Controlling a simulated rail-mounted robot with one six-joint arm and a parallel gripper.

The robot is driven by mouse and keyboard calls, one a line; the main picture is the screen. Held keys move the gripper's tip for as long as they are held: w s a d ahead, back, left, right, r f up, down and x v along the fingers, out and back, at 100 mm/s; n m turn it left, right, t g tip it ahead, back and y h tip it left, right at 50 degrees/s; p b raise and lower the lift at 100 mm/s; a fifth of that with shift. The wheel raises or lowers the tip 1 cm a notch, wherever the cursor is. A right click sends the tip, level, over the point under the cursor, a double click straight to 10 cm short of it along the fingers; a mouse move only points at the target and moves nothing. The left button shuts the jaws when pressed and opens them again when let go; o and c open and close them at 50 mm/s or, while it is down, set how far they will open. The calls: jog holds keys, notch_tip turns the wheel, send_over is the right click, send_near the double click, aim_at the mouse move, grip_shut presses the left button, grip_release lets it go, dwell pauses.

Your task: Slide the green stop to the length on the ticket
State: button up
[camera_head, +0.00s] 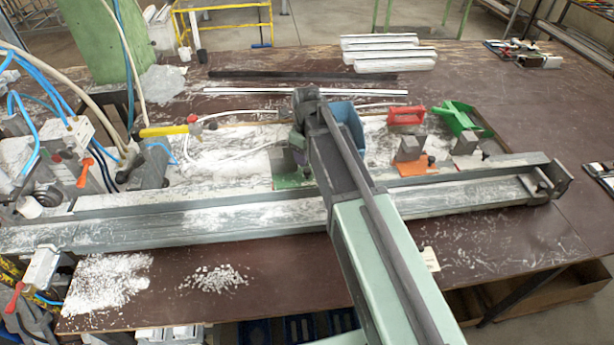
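A stop with a green base (286,182) and a grey block on top sits on the bench behind the long grey rail (200,218). It is partly hidden by my arm. The dark end of my arm, with my gripper (298,145), is over or close beside this stop. The fingers are hidden or too dark to make out, so I cannot tell whether they touch the stop. A small cream paper (430,258), perhaps the ticket, lies at the front edge of the bench right of my arm. Its writing is too small to read.
An orange-based stop (414,167) and a pale-based stop (468,150) stand to the right. Behind them are a red holder (405,116) and a green bin (460,118). Clamps and hoses crowd the left. White profiles (388,50) lie at the back.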

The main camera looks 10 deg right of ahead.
aim_at(307, 170)
notch_tip(307, 170, down, 7)
jog(key=b, duration=0.4)
jog(key=shift+r+b, duration=0.2)
jog(key=shift+b, duration=0.15)
jog(key=shift+r, duration=0.1)
jog(key=shift+r, duration=0.1)
jog(key=shift+c, duration=0.3)
grip_shut()
